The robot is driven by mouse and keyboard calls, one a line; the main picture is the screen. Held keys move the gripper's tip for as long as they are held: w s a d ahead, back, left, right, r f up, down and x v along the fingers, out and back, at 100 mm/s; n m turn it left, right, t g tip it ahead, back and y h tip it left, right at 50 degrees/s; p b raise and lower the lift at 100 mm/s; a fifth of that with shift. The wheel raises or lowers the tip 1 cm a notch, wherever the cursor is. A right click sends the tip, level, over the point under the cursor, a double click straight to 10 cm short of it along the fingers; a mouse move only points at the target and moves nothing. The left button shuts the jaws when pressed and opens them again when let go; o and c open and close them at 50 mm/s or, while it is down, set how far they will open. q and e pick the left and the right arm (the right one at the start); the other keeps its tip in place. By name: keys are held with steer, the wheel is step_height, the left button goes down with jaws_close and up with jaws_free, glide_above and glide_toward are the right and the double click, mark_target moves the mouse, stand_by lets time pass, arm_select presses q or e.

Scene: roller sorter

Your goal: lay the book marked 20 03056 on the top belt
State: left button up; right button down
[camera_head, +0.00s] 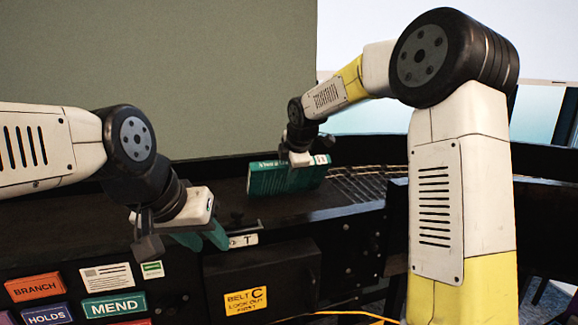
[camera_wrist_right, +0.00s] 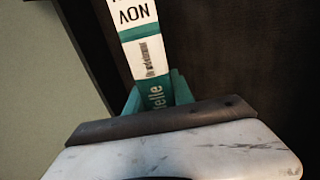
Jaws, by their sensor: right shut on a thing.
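A teal book (camera_head: 282,180) is upright with its spine up, at the back of the dark belt surface (camera_head: 225,200) in the head view. My right gripper (camera_head: 301,160) is shut on its spine side from above. In the right wrist view the spine (camera_wrist_right: 152,75) runs between the teal fingers and carries a white label reading NOV; the number 20 03056 is not readable. I cannot tell whether the book's lower edge touches the surface. My left gripper (camera_head: 203,240) points down at the front edge, its teal fingers apart and empty.
A tall grey-green panel (camera_head: 220,80) stands behind. The front face carries BRANCH (camera_head: 34,287), HOLDS (camera_head: 46,314) and MEND (camera_head: 114,305) signs and a yellow BELT C label (camera_head: 245,301). The dark surface left of the book is clear.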

steer(key=shift+f, duration=0.2)
steer(key=c, duration=1)
jaws_free()
steer(key=shift+c, duration=0.2)
steer(key=shift+f, duration=0.1)
steer(key=shift+v, duration=4.55)
